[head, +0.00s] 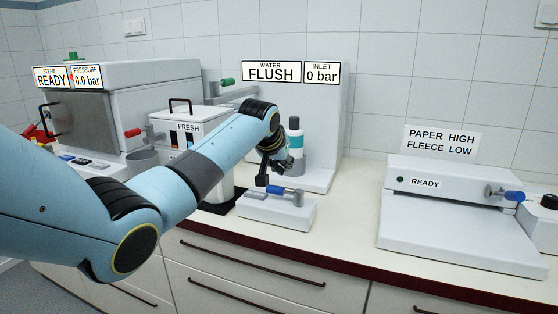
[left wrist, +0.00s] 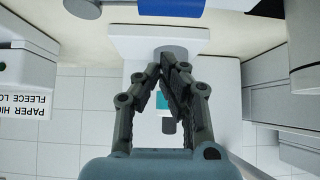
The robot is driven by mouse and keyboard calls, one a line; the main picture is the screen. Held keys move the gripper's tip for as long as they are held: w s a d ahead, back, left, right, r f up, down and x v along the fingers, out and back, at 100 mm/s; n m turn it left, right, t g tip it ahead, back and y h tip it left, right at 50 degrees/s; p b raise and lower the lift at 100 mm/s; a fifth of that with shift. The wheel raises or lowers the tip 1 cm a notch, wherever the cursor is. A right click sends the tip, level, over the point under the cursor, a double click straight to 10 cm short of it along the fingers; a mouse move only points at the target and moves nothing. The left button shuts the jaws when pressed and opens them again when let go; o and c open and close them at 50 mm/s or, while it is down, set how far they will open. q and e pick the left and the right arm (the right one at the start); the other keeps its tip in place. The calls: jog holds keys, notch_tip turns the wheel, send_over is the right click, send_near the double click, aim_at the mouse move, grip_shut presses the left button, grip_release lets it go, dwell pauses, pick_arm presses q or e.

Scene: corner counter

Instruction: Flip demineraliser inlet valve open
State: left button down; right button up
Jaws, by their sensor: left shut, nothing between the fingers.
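A white block (head: 278,211) on the counter carries a lever with a blue handle (head: 276,190) and a grey metal end at its right. The blue handle also shows at the top edge of the left wrist view (left wrist: 170,6). No label on it is readable, so I cannot tell if this is the inlet valve. My left gripper (head: 264,178) is shut and empty, just above and behind the handle; contact is unclear. In the left wrist view the fingertips (left wrist: 172,60) meet in front of a grey-and-teal cylinder (left wrist: 163,100). My right gripper is out of view.
Behind stands the water unit (head: 322,130), reading FLUSH and INLET 0 bar, with a green handle (head: 227,82) at its left. A FRESH container (head: 188,127) is left of it. A READY sealer (head: 450,205) stands right, with bare counter (head: 347,215) between.

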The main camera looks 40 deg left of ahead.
pick_arm(q)
jog(key=shift+s+d+f+p, duration=0.1)
jog(key=shift+s+f+p, duration=0.2)
jog(key=shift+f, duration=0.3)
jog(key=shift+s+f+p, duration=0.25)
jog(key=shift+s+f, duration=0.05)
jog(key=shift+f, duration=0.25)
jog(key=shift+s+d+f, duration=0.2)
jog(key=shift+s, duration=0.25)
